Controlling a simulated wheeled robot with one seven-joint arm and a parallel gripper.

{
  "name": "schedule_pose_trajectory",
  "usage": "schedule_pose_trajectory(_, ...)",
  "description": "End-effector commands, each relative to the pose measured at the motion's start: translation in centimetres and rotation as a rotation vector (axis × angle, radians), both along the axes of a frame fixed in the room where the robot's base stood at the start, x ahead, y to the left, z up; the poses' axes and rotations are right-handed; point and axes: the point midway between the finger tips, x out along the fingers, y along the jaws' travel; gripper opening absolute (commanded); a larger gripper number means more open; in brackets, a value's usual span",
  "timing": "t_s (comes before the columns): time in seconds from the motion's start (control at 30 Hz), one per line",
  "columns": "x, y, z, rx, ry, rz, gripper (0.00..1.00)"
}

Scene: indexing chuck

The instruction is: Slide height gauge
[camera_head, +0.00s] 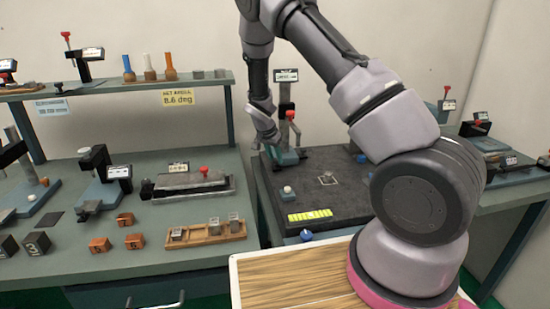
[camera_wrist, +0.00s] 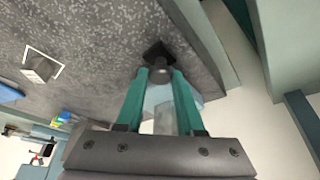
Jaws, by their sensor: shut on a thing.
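The height gauge (camera_head: 284,94) stands upright at the back left of the dark granite plate (camera_head: 345,199), with a small display and a red knob on its column. My gripper is low beside it in the head view, where its fingertips are hard to make out. In the wrist view my gripper (camera_wrist: 160,74) has its two green fingers closed around a dark, short cylindrical part, with the gauge's pale blue base (camera_wrist: 190,97) partly hidden behind them. A small grey block (camera_wrist: 38,69) sits at a white square outline on the plate, which also shows in the head view (camera_head: 328,180).
The left bench holds a wooden tray (camera_head: 205,235) and orange blocks (camera_head: 133,241). The plate's middle is mostly clear.

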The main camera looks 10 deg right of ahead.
Motion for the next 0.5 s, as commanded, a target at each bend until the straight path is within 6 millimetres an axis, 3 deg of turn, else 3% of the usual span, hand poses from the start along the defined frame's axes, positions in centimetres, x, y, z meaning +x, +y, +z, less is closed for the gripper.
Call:
schedule_pose_trajectory(0.37,0.0,0.1,0.0,0.001,-0.001,0.0,0.0)
schedule_pose_trajectory(0.5,0.0,-1.0,0.0,0.001,-0.001,-0.002,0.0)
